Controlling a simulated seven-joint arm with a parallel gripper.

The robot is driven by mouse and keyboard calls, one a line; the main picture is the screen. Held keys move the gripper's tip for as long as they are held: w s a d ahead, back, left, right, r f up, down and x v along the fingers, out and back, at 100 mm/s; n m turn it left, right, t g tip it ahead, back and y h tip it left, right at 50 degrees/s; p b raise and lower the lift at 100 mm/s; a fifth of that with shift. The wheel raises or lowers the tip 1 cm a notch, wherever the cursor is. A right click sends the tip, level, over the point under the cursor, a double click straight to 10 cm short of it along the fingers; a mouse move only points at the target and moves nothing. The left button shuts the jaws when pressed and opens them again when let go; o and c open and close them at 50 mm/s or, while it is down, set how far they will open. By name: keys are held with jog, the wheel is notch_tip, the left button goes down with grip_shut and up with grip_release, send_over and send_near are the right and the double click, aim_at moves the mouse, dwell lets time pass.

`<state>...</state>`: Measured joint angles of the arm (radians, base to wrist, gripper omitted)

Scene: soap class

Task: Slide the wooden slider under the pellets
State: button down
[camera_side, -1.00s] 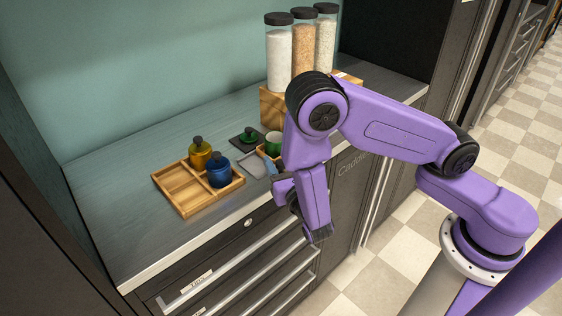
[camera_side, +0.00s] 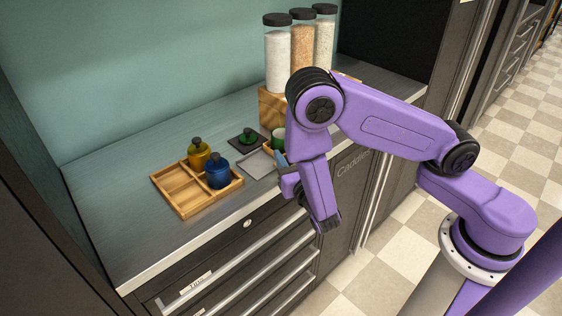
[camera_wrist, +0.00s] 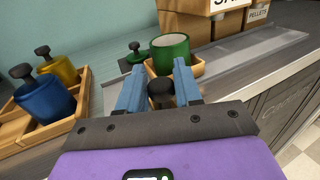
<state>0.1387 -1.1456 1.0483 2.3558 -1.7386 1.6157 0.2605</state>
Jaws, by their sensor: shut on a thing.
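The wooden slider (camera_wrist: 196,67) is a small tan tray with a green cup (camera_wrist: 170,50) standing in it. In the side view the cup (camera_side: 277,137) is partly behind my arm. My gripper (camera_wrist: 159,80) has its blue fingers shut on a black knob (camera_wrist: 161,96) at the slider's near end. In the side view my gripper (camera_side: 281,160) is mostly hidden by my arm. A PELLETS label (camera_wrist: 262,15) shows on a wooden dispenser base at the upper right of the wrist view. Which canister stands above it is cut off there.
A grey track (camera_wrist: 245,52) runs right along the dispenser bases. Three black-lidded canisters (camera_side: 301,45) stand at the back. A wooden tray (camera_side: 172,187) holds a yellow pot (camera_side: 199,157) and a blue pot (camera_side: 218,174). A green lid (camera_side: 248,136) lies on a dark mat.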

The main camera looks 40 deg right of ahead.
jog(key=d, duration=2.6)
jog(key=shift+d, duration=0.5)
jog(key=c, duration=0.9)
grip_release()
jog(key=a, duration=2.9)
jog(key=shift+a, duration=0.3)
jog(key=shift+s+a, duration=0.1)
jog(key=shift+a, duration=0.2)
jog(key=shift+s+a, duration=0.1)
jog(key=shift+s, duration=0.4)
jog(key=shift+r, duration=0.1)
